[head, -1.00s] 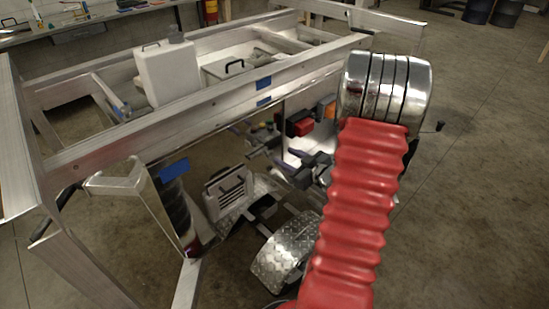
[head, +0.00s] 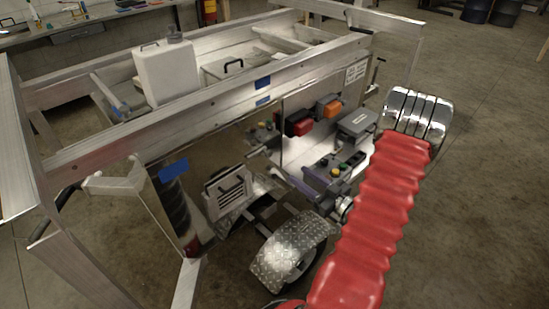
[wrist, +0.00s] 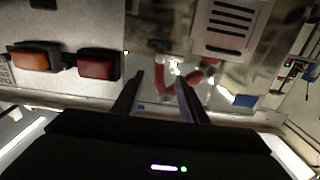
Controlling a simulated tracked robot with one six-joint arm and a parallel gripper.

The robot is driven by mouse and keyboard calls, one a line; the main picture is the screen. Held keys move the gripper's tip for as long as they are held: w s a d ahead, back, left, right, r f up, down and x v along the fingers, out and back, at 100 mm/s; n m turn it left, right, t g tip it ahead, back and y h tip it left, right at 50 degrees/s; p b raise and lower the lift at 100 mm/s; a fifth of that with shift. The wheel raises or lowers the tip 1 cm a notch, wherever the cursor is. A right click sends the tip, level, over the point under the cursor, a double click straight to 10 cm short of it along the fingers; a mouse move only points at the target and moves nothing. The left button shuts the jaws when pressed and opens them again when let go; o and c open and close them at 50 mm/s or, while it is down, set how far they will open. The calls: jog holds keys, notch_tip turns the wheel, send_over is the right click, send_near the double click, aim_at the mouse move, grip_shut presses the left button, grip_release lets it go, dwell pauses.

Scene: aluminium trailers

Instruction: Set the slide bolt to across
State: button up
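I cannot pick out the slide bolt for certain in either view. In the wrist view my gripper (wrist: 160,78) shows two dark fingers held apart, with nothing between them. The fingers point toward a shiny, mirror-like panel (wrist: 150,30), which reflects the red sleeve of my arm. In the head view the same kind of polished panel (head: 240,150) is on the side of the aluminium trailer (head: 150,125). My dark gripper body is low beside it, and its fingertips are hard to tell from reflections.
A red lamp (head: 298,122) and an orange lamp (head: 328,106) stick out from the trailer side; they also show in the wrist view. A chequer-plate mudguard (head: 285,255) covers a wheel below. A white container (head: 166,72) stands in the trailer.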

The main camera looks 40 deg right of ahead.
aim_at(270, 154)
jog(key=w, duration=1.3)
jog(key=shift+w+a, duration=0.2)
jog(key=shift+w, duration=0.1)
jog(key=shift+c, duration=0.6)
grip_shut()
